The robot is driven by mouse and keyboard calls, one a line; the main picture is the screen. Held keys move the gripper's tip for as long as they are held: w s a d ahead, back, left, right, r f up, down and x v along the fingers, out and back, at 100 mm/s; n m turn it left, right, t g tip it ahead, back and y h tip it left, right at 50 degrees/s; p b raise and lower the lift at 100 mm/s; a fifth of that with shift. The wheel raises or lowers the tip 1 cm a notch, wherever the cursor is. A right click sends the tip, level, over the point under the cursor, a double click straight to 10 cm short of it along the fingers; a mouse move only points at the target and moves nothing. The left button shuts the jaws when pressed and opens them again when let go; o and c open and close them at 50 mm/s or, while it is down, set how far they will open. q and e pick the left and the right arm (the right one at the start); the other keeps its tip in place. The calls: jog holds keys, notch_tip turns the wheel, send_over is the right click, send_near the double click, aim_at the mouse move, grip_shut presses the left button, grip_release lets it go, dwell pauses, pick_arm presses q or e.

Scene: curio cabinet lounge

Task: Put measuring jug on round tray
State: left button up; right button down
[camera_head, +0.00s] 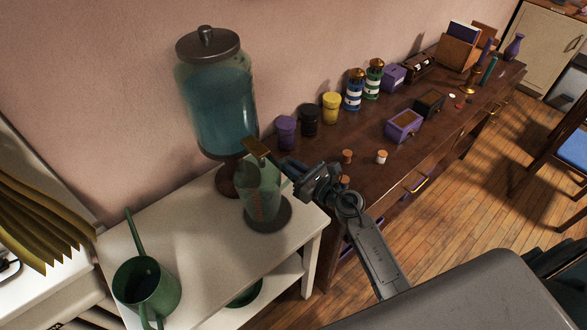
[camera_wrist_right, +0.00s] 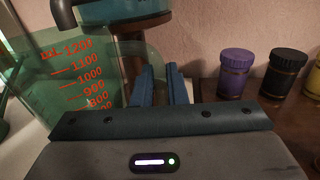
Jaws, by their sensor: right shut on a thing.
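The measuring jug (camera_head: 262,187) is clear green with red markings and looks upright, just in front of the drink dispenser. In the right wrist view the jug (camera_wrist_right: 78,75) fills the left side, its red scale facing me. My right gripper (camera_head: 286,178) is at the jug's right side; its fingers (camera_wrist_right: 160,88) are shut on the handle side. The round tray (camera_head: 281,218), a dark disc, lies on the white side table under the jug. I cannot tell whether the jug's base touches it. My left gripper is not in view.
A dispenser (camera_head: 215,100) with blue liquid stands close behind the jug. A green watering can (camera_head: 150,287) is at the white table's (camera_head: 205,245) front left. Purple (camera_head: 286,132), black and yellow jars line the wooden sideboard to the right. The white table's middle is clear.

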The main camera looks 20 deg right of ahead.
jog(key=f, duration=0.1)
jog(key=w+f, duration=0.1)
jog(key=d+f, duration=0.1)
jog(key=shift+w+d+f, duration=0.1)
jog(key=shift+w+f, duration=0.05)
jog(key=shift+f, duration=0.1)
jog(key=shift+f+b, duration=0.25)
jog(key=shift+b, duration=0.05)
jog(key=c, duration=1.5)
grip_release()
jog(key=shift+o, duration=0.2)
jog(key=shift+r, duration=0.1)
